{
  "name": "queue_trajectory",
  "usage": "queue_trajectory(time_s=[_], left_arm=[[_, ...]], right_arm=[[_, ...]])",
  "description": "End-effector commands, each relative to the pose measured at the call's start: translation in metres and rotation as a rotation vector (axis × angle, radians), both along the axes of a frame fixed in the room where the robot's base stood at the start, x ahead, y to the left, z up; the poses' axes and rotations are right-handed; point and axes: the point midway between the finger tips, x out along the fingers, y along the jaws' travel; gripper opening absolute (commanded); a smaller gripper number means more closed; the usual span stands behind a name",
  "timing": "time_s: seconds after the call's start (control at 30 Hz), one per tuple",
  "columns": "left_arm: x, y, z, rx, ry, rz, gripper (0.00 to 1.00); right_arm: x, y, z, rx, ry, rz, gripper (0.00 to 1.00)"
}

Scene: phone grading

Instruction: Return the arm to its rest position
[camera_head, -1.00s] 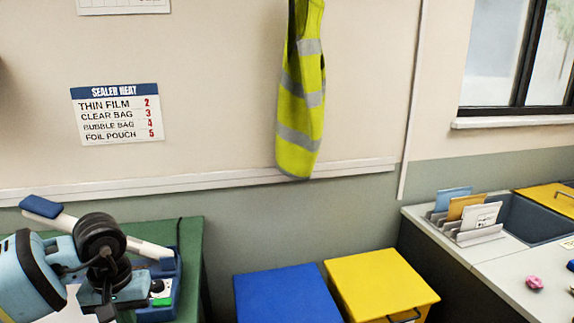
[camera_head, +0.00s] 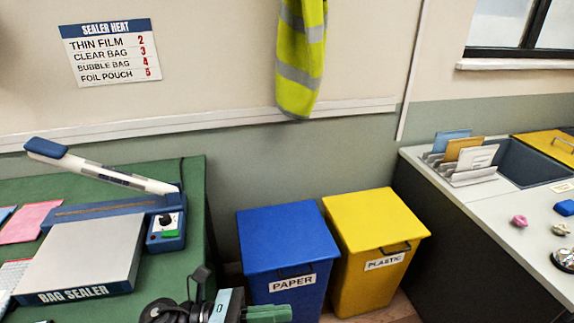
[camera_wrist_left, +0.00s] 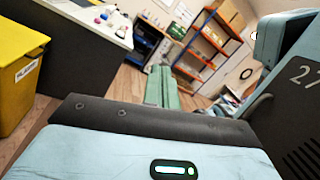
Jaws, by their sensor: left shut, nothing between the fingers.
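My left gripper (camera_head: 284,313) shows at the bottom edge of the head view, with its green fingers pointing right. It is in front of the blue paper bin and to the right of the bag sealer. In the left wrist view its green fingers (camera_wrist_left: 162,88) lie together, shut with nothing between them. Much of my left arm is cut off by the lower edge of the head view. My right gripper is not in view.
A bag sealer (camera_head: 85,262) stands on a green table (camera_head: 190,225) at left. A blue paper bin (camera_head: 272,240) and a yellow plastic bin (camera_head: 375,225) stand side by side. A grey counter (camera_head: 500,235) with small items is at right. Floor shows below the bins.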

Motion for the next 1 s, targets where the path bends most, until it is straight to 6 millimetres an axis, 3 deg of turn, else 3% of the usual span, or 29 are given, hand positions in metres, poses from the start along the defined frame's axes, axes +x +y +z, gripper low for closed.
queue_trajectory(time_s=[0.23, 0.37, 0.47, 0.57, 0.7, 0.9, 0.93, 1.0], left_arm=[[0.013, 0.027, -0.025, -0.405, 0.751, 0.301, 0.00], [0.013, 0.057, -0.063, -0.629, 1.146, 0.456, 0.00], [0.002, 0.084, -0.102, -0.812, 1.443, 0.574, 0.00], [-0.022, 0.111, -0.146, -1.011, 1.729, 0.697, 0.00], [-0.075, 0.145, -0.208, -1.312, 2.088, 0.878, 0.00], [-0.153, 0.173, -0.263, -1.668, 2.392, 1.076, 0.00], [-0.161, 0.175, -0.268, 1.691, -2.397, -1.087, 0.00], [-0.176, 0.179, -0.275, 1.670, -2.317, -1.067, 0.00]], right_arm=[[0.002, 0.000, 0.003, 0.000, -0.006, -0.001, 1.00], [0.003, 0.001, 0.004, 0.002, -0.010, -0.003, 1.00], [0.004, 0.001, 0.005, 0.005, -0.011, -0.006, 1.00], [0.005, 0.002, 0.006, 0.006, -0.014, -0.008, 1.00], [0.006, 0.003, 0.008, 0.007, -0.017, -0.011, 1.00], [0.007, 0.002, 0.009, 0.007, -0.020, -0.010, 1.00], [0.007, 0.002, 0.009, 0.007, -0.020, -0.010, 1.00], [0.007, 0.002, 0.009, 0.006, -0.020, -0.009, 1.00]])
